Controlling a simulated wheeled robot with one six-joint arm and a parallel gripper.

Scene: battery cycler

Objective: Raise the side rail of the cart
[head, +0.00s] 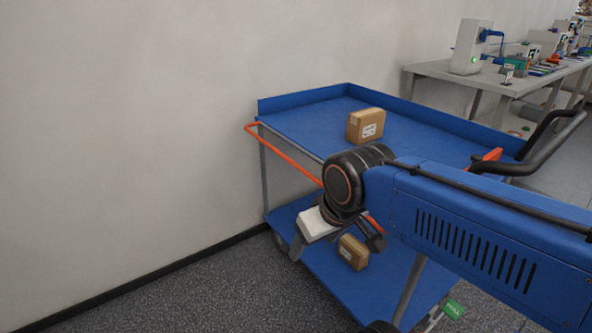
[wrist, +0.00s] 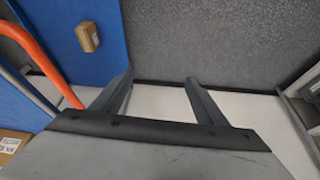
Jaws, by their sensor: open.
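The blue cart (head: 300,118) stands near the wall, with a top tray and a lower shelf (head: 385,290). Its orange side rail (head: 285,149) runs along the near side, slanting below the top tray's edge; my arm hides its middle. My gripper (head: 336,243) is beside the cart's near side, pointing downward, below tray level. In the wrist view its two fingers (wrist: 160,88) are apart with nothing between them. No contact with the rail is visible.
A cardboard box (head: 366,125) sits on the top tray and a smaller one (head: 353,252) on the lower shelf. A black push handle (head: 535,150) is at the cart's right end. A bench (head: 440,70) with equipment stands behind. Grey floor (head: 190,295) is clear at left.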

